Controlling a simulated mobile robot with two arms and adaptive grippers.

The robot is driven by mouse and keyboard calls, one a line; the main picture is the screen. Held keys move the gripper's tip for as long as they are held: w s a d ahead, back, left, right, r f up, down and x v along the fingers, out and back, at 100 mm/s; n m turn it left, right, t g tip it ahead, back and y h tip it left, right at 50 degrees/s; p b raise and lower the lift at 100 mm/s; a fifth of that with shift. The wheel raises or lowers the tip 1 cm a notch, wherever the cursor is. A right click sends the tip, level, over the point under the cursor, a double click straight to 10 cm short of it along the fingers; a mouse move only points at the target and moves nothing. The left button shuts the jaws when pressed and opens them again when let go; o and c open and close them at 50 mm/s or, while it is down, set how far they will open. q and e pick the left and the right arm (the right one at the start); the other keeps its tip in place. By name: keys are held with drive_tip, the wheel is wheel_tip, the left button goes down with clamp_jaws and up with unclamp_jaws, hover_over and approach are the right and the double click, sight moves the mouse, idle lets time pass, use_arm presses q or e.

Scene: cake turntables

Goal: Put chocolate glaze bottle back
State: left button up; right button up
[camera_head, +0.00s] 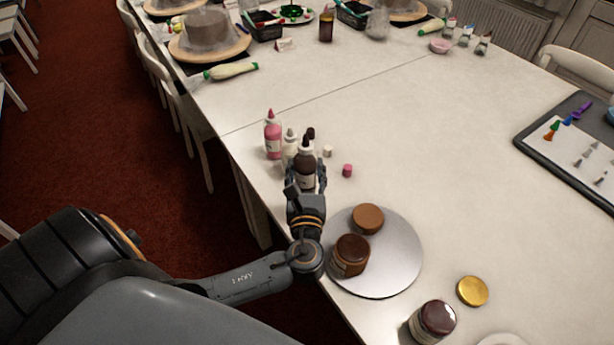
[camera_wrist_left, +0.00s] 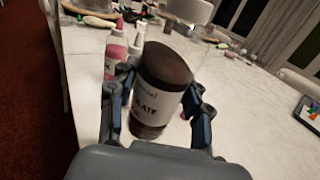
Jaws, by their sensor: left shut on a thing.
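The pink one also shows in the left wrist view (camera_wrist_left: 115,52). My right gripper is out of view.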

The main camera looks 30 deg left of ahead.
use_arm(q)
drive_tip(key=w+a+f, duration=0.1)
drive_tip(key=f, duration=0.2)
drive_tip(key=w+a+f, duration=0.1)
drive_tip(key=w+f, duration=0.1)
drive_tip(key=w+a+f, duration=0.1)
drive_tip(key=w+f, duration=0.1)
drive_tip(key=f, duration=0.1)
drive_tip(key=shift+w+f+b, duration=0.1)
drive_tip(key=shift+f+b, duration=0.25)
drive_tip(key=shift+b, duration=0.05)
drive_tip(key=shift+f, duration=0.35)
drive_tip(key=shift+f, duration=0.15)
drive_tip(key=o, duration=0.7)
drive_tip(key=shift+o, duration=0.2)
